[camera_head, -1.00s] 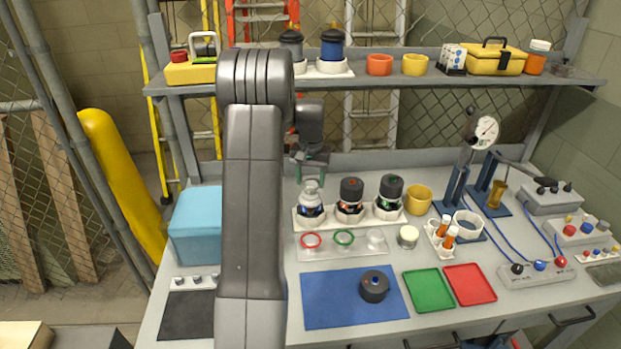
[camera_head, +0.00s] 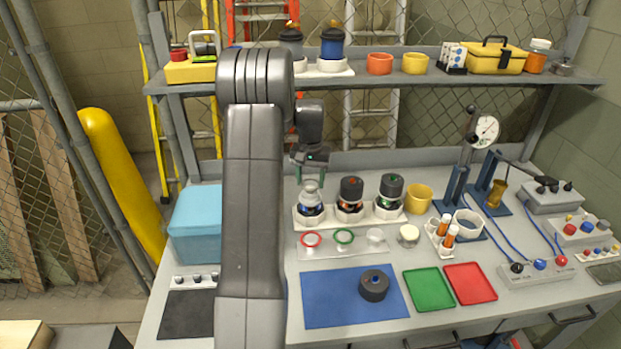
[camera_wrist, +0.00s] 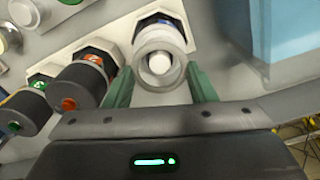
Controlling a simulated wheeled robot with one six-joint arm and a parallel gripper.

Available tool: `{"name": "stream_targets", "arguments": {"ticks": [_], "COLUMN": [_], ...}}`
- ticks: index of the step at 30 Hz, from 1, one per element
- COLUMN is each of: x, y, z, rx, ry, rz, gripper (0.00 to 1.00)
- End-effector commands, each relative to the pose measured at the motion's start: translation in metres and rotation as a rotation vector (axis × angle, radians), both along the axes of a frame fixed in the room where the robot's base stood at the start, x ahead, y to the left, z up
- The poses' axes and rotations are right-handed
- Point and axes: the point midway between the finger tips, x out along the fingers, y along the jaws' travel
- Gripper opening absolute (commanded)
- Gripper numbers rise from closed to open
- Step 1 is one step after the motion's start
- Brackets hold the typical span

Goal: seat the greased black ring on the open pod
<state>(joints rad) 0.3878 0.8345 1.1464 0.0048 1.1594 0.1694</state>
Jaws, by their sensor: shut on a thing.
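The open pod (camera_head: 310,202) is the leftmost of three in the white rack, upright, with a bare silver-grey top and a pale knob. It also shows in the wrist view (camera_wrist: 160,48). My gripper (camera_head: 311,178) is just above this pod, its green fingers on either side of the knob. In the wrist view, my gripper's fingertips (camera_wrist: 160,75) flank the grey top. The gripper is shut on the black ring, which is hard to make out; a dark band shows around the knob. I cannot tell whether the ring touches the pod.
Two dark-capped pods (camera_head: 351,198) (camera_head: 390,196) stand close on the right in the rack (camera_head: 330,223). A blue box (camera_head: 196,222) stands left. A black round part (camera_head: 374,286) lies on the blue mat (camera_head: 325,310).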

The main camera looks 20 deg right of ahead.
Motion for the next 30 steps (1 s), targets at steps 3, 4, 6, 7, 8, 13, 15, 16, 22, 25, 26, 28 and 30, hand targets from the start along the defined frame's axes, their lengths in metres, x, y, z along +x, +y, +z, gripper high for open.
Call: {"name": "stream_targets", "arguments": {"ticks": [3, 4, 6, 7, 8, 13, 15, 16, 22, 25, 26, 28, 30], "x": [0.0, 0.0, 0.0, 0.0, 0.0, 0.0, 0.0, 0.0, 0.0, 0.0, 0.0, 0.0, 0.0], "y": [0.0, 0.0, 0.0, 0.0, 0.0, 0.0, 0.0, 0.0, 0.0, 0.0, 0.0, 0.0, 0.0], "z": [-0.003, -0.004, -0.005, -0.006, -0.007, -0.01, -0.01, -0.01, -0.01, -0.01, -0.01, -0.011, -0.012], "rx": [0.0, 0.0, 0.0, 0.001, 0.001, 0.001, 0.001, 0.001, 0.0, 0.0, 0.0, 0.0, 0.001], "ry": [0.0, 0.0, 0.0, 0.001, 0.001, 0.001, 0.001, 0.001, 0.0, 0.0, 0.0, 0.0, 0.001], "rz": [0.0, 0.0, 0.0, 0.0, 0.0, 0.0, 0.0, 0.0, 0.0, 0.0, 0.0, 0.0, 0.0], "gripper": [0.3, 0.3, 0.3, 0.3, 0.3, 0.3, 0.3, 0.3, 0.3, 0.3, 0.3, 0.3, 0.3]}}
